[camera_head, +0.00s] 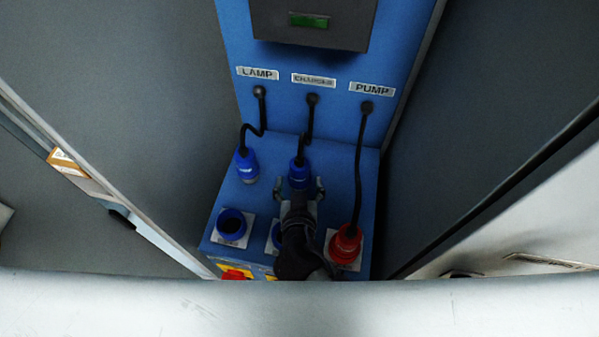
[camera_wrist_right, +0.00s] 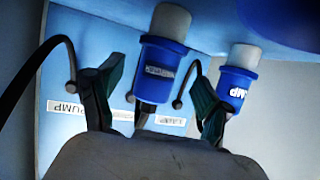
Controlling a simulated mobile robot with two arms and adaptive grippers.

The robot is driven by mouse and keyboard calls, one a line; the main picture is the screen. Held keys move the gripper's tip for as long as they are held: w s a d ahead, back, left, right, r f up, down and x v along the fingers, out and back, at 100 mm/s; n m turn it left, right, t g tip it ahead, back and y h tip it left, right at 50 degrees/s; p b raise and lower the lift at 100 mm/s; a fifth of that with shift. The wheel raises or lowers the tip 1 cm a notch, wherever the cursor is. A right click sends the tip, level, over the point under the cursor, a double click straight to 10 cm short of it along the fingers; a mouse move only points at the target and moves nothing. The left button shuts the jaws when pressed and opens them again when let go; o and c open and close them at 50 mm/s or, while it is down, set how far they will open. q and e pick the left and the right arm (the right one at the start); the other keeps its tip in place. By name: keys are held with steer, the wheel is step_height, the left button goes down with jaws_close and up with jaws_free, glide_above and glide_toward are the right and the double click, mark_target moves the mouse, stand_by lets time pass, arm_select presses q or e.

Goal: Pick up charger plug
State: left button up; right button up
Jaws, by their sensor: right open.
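The charger plug (camera_head: 299,172) is blue, with a black cable up to the middle outlet under the worn middle label. It sits on the blue panel's ledge. In the right wrist view the charger plug (camera_wrist_right: 163,55) has a pale end and stands between the two fingers. My right gripper (camera_head: 300,186) is open around it, with gaps visible on both sides in the wrist view (camera_wrist_right: 160,72). The gripper hides part of the plug and the middle socket (camera_head: 274,237) in the head view. My left gripper is out of view.
The blue lamp plug (camera_head: 247,166) stands close on the left and also shows in the wrist view (camera_wrist_right: 238,75). The red pump plug (camera_head: 345,244) is at the right front. An empty-looking blue socket (camera_head: 232,224) is at the left front. Grey walls flank the panel.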

mark_target(299, 179)
steer(key=x, duration=0.1)
steer(key=p+x, duration=0.1)
steer(key=x, duration=0.1)
steer(key=shift+w+r, duration=0.15)
steer(key=shift+w, duration=0.3)
steer(key=shift+w+f+p, duration=0.25)
steer(key=shift+w+p, duration=0.05)
steer(key=shift+w, duration=0.05)
steer(key=shift+s, duration=0.1)
steer(key=shift+r, duration=0.1)
steer(key=c, duration=1.5)
